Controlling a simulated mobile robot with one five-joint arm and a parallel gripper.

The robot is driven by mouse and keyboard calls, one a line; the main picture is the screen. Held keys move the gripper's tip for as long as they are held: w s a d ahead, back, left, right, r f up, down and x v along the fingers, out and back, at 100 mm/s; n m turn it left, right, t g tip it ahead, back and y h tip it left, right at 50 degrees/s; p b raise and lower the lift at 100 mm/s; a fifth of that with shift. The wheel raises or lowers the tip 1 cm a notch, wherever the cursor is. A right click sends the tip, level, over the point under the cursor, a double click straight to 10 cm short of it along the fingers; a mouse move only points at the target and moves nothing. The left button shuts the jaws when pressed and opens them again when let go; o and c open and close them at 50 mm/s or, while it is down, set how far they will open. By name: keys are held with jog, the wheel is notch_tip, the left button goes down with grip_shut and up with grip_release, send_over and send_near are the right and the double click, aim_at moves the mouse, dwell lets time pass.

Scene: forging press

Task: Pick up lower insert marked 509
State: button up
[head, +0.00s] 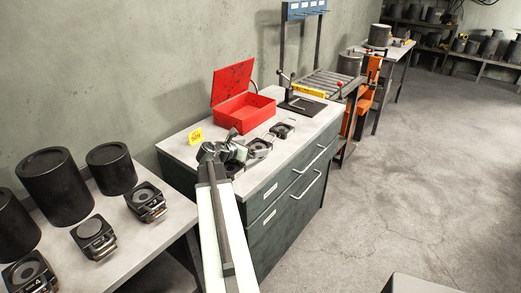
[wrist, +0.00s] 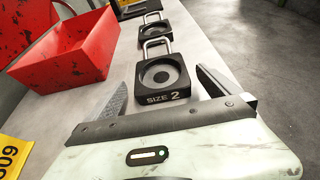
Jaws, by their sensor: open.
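A yellow sign (head: 194,136) stands on the cabinet top, left of my gripper; in the wrist view this sign (wrist: 10,157) reads 509. My gripper (head: 228,148) is over the near part of the cabinet top, fingers apart and nothing between them. In the wrist view my gripper (wrist: 162,82) points toward a black insert (wrist: 162,76) with a round recess, a wire handle and the mark SIZE 2. I see no 509 on any insert.
Other inserts stand farther along, one at the back (head: 282,129). An open red box (head: 247,111) sits behind them, with a black stand (head: 302,106) to its right. A left bench (head: 150,238) holds dark cylinders and more inserts.

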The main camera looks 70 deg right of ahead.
aim_at(263, 145)
jog(key=x, duration=0.3)
jog(key=shift+d+b, duration=0.1)
jog(key=shift+b, duration=0.25)
jog(key=c, duration=2)
jog(key=shift+r, duration=0.15)
